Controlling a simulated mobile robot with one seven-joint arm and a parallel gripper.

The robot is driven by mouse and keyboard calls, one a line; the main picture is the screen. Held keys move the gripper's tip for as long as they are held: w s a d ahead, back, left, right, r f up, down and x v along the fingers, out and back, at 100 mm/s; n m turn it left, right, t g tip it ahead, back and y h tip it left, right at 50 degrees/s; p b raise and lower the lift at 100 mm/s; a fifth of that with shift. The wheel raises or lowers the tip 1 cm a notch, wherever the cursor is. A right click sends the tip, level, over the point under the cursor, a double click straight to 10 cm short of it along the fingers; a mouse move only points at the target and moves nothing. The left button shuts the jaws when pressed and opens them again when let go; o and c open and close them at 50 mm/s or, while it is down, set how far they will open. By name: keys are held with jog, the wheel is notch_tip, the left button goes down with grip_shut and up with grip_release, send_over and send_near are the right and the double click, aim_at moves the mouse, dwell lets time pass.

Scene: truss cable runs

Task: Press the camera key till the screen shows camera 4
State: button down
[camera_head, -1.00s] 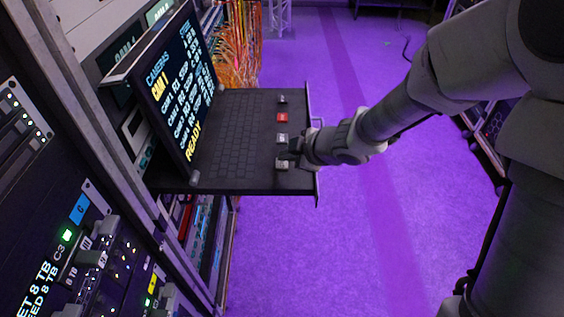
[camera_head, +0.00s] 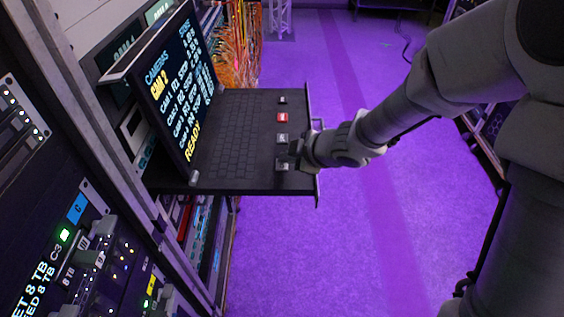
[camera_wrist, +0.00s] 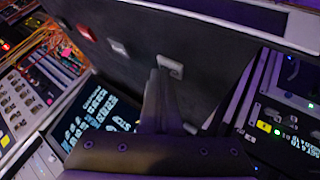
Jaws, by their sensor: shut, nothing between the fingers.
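The screen (camera_head: 180,85) stands tilted at the left of a pull-out keyboard shelf (camera_head: 245,178). It shows "CAMERAS", a yellow "CAM 2" line, a list below and a yellow "READY". Several keys line the shelf's right side: a dark one with a pale label, a red key (camera_head: 282,117), a grey key (camera_head: 282,138) and a nearest grey key (camera_head: 281,166). My gripper (camera_head: 289,156) is shut and empty, its tips at the nearest grey key. In the wrist view the fingertips (camera_wrist: 160,75) are beside that key (camera_wrist: 170,66); contact cannot be told. The key labels are unreadable.
A rack with lit units (camera_head: 85,250) stands at the left, close below the shelf. Orange cables (camera_head: 238,45) hang behind it.

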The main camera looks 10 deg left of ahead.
aim_at(286, 166)
jog(key=shift+r, duration=0.1)
jog(key=shift+r+p, duration=0.75)
jog(key=shift+p, duration=0.15)
notch_tip(286, 166, up, 5)
jog(key=p, duration=0.5)
dwell(2.2)
